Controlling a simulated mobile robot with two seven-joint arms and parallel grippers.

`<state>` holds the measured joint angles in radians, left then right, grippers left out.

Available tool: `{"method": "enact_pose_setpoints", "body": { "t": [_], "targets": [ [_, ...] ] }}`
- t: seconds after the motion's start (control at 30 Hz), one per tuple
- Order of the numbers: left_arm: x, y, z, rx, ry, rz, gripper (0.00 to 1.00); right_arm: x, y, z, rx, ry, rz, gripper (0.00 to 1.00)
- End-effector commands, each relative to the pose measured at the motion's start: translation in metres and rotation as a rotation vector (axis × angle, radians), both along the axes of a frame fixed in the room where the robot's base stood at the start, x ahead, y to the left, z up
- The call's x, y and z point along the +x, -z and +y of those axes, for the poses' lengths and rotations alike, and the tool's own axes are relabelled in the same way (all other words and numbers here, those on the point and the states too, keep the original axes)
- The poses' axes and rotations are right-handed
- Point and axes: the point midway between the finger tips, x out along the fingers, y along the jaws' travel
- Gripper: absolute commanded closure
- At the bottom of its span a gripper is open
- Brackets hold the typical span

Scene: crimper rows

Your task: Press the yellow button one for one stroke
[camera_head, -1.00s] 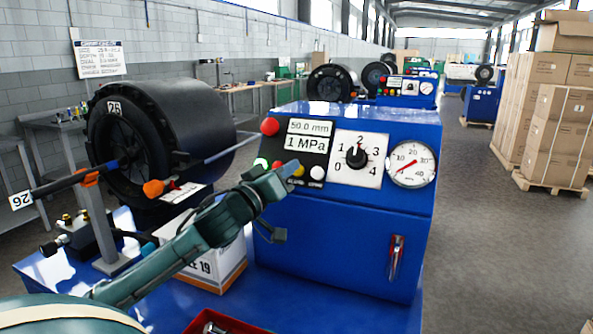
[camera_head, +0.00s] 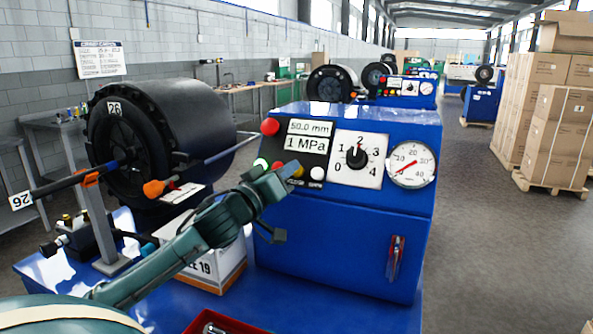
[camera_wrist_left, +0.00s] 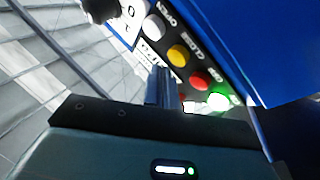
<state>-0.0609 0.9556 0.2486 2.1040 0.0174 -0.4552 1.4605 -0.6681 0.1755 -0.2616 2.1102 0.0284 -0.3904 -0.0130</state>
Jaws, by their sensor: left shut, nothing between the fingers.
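The yellow button (camera_head: 299,172) is on the black panel of the blue machine, between a red and a white button. It is partly behind my fingertips in the head view. In the left wrist view the yellow button (camera_wrist_left: 177,55) shows clear, between the white and red buttons. My left gripper (camera_head: 291,168) is shut and empty, its tips right by the yellow button. In the left wrist view the shut fingers (camera_wrist_left: 162,78) point toward the panel, their tips just beside the yellow button. I cannot tell whether they touch it. My right gripper is not in view.
The panel also holds a green button (camera_wrist_left: 218,101), a red button (camera_wrist_left: 200,80), a white button (camera_head: 317,173) and a larger red button (camera_head: 270,126). A dial (camera_head: 356,157) and gauge (camera_head: 410,165) sit to the right. A white box (camera_head: 222,268) stands below my arm.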

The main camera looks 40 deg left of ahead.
Motion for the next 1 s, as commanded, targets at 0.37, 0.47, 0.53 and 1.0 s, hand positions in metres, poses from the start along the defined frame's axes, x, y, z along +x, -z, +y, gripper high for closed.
{"method": "enact_pose_setpoints", "body": {
  "t": [0.37,0.47,0.53,1.0],
  "targets": [
    [0.0000,-0.0001,0.0000,0.000,0.000,0.000,1.00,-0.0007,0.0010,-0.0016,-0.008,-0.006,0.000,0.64],
    [0.0000,-0.0001,0.0000,0.000,0.000,0.000,1.00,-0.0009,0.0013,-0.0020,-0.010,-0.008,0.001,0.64],
    [0.0000,-0.0001,0.0000,0.000,0.000,0.000,1.00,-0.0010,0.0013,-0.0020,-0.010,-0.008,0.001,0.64],
    [0.0069,0.0046,0.0022,0.001,0.000,0.000,1.00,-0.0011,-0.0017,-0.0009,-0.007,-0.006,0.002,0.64]
  ]
}}
